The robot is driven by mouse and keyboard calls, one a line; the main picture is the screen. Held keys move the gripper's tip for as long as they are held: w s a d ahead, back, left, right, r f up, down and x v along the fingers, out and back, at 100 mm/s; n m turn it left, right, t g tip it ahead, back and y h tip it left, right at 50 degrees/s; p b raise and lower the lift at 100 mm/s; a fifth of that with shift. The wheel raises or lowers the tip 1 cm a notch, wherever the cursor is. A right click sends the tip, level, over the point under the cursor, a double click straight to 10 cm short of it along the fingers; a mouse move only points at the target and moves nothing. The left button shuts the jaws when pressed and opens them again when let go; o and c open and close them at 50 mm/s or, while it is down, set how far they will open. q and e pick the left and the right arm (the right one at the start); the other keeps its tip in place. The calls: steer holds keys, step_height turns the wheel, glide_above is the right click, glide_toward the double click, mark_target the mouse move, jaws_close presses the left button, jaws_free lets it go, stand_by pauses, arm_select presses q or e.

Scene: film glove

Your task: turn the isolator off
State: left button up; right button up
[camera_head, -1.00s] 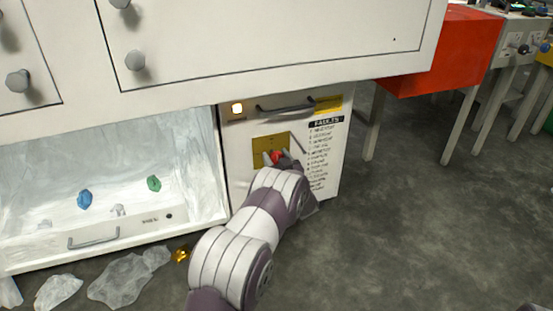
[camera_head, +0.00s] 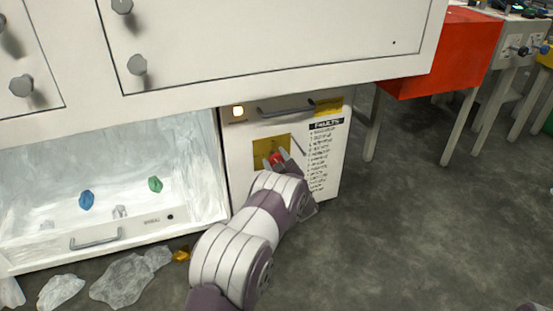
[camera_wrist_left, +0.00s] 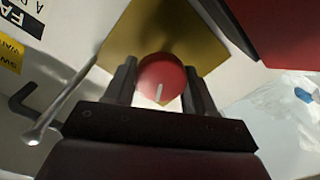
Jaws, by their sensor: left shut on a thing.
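The isolator is a red round knob (camera_wrist_left: 162,80) with a white mark, on a yellow plate (camera_head: 262,147) on the front of a white cabinet panel. In the head view the knob (camera_head: 275,158) is partly hidden by my left gripper (camera_head: 278,160). In the left wrist view my left gripper (camera_wrist_left: 161,88) has one finger on each side of the knob and is shut on it. The white mark points toward the bottom of that view. My right gripper is not in view.
A lit lamp (camera_head: 238,111) and a grey handle (camera_head: 286,108) sit above the plate. A printed faults list (camera_head: 324,150) is to its right. An open white bay (camera_head: 110,180) with blue and green lumps lies left. Crumpled clear film (camera_head: 122,282) lies on the floor.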

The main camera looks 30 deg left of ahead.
arm_select(q)
steer(key=n, duration=0.5)
steer(key=shift+s+f+n, duration=0.1)
steer(key=shift+f+n, duration=0.05)
steer(key=shift+n, duration=0.15)
steer(key=n, duration=0.5)
steer(key=shift+f+n+b, duration=0.15)
steer(key=shift+n+b, duration=0.25)
steer(key=shift+a, duration=0.1)
steer(key=o, duration=1)
steer(key=shift+s+d+r+p, duration=0.25)
steer(key=shift+d+p, duration=0.1)
steer(key=shift+p, duration=0.1)
steer(key=p+v, duration=0.6)
steer(key=v, duration=0.6)
steer(key=shift+a+f, duration=0.1)
steer(key=shift+f, duration=0.1)
